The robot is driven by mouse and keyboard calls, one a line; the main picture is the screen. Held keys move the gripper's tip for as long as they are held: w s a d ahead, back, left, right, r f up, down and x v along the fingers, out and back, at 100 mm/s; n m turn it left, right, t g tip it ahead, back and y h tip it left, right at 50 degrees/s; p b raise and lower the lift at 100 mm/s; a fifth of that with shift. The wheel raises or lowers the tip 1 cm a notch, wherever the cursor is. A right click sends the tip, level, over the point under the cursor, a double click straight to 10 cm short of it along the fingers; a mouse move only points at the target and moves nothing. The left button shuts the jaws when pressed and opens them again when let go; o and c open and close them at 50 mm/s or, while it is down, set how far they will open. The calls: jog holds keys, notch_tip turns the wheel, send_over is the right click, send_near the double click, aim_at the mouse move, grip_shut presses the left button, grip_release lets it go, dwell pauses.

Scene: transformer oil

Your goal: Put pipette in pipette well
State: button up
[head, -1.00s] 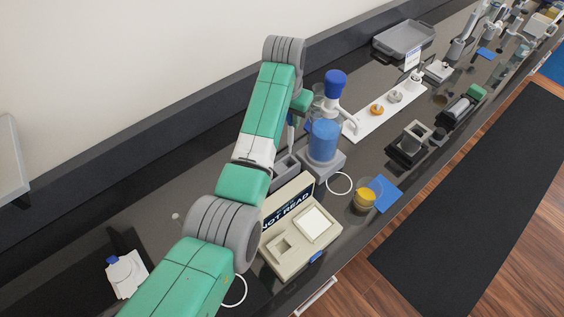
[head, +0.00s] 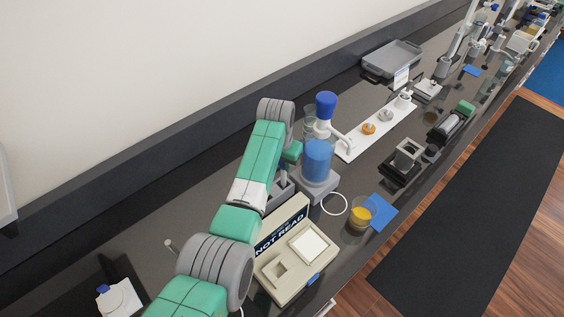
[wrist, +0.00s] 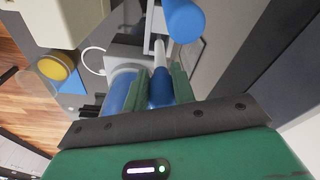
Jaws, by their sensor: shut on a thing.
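My gripper (wrist: 160,90) is shut on the blue pipette (wrist: 160,92), which stands between its two green fingers in the wrist view. The pipette's pale, narrow part runs upward in that picture, beside a large blue cylinder. In the head view my gripper (head: 291,151) is just left of the blue bottle. The pipette there is mostly hidden by my arm and gripper. A grey block with an opening (head: 281,192), apparently the pipette well, sits below my gripper, partly hidden by my arm. I cannot tell whether the pipette's tip is inside it.
The blue bottle (head: 318,160) with its blue-capped dispenser stands close right of my gripper. The beige tester (head: 283,262) is in front. A cup of yellow liquid (head: 360,215) is on the right. A white strip (head: 377,132) and a grey tray (head: 392,59) lie farther back.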

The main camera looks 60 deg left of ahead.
jog(key=o, duration=1)
jog(key=r, duration=0.4)
jog(key=s+r+p, duration=0.1)
jog(key=r, duration=0.3)
jog(key=d+r, duration=0.1)
jog(key=r, duration=0.3)
jog(key=shift+s, duration=0.15)
